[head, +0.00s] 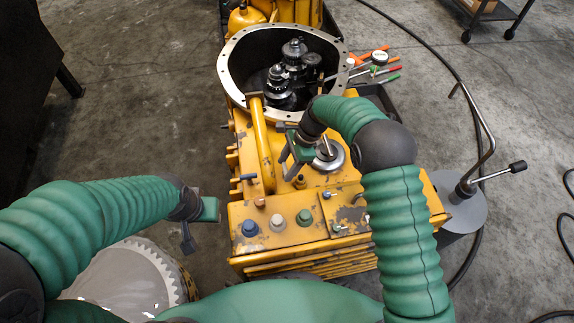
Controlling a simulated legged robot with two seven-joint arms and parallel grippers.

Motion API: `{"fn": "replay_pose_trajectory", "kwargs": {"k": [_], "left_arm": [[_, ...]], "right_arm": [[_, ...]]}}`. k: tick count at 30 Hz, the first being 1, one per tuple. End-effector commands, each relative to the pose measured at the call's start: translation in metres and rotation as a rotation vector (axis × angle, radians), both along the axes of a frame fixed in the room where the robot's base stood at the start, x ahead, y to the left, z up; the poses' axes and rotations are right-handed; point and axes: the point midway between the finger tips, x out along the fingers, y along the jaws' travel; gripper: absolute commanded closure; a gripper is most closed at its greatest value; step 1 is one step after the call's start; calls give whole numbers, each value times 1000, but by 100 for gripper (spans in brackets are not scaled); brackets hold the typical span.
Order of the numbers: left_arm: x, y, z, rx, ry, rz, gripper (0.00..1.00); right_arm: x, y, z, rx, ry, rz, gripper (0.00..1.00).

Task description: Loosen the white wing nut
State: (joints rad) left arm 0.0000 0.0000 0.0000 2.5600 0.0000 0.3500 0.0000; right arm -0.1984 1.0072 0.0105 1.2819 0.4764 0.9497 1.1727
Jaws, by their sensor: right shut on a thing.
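A small white knob (277,222) sits on the front of the yellow housing top, between a blue knob (250,228) and a green knob (304,217). Wings on it are too small to make out. My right gripper (291,158) is over the housing, behind these knobs and beside a silver disc (333,158) with a pale upright rod. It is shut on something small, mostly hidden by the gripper. My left gripper (202,228) hangs left of the housing, apart from it; its fingers are not clear enough to judge.
The round open housing (232,78) with dark gears (284,76) is at the back. Tools with red and green handles (385,74) lie to its right. A grey stand with a bent crank (485,165) is at right. A toothed ring (130,280) is at lower left.

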Motion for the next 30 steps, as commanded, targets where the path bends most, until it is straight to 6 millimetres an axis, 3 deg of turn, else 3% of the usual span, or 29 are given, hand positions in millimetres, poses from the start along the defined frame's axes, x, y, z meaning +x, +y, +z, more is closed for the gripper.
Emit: {"fn": "replay_pose_trajectory", "kwargs": {"k": [12, 13, 17, 26, 30], "left_arm": [[0, 0, 0, 0, 0, 0, 64], [0, 0, 0, 0, 0, 0, 64], [0, 0, 0, 0, 0, 0, 64], [0, 0, 1, 0, 0, 0, 64], [0, 0, 10, 0, 0, 0, 64]], "right_arm": [[3, 0, 2, 1, -9, -3, 89], [3, 0, 2, 1, -9, -3, 47], [3, 0, 1, 1, -7, -3, 30], [1, 0, 1, 0, -4, -2, 27], [3, -5, 16, 0, -5, -2, 27]]}}
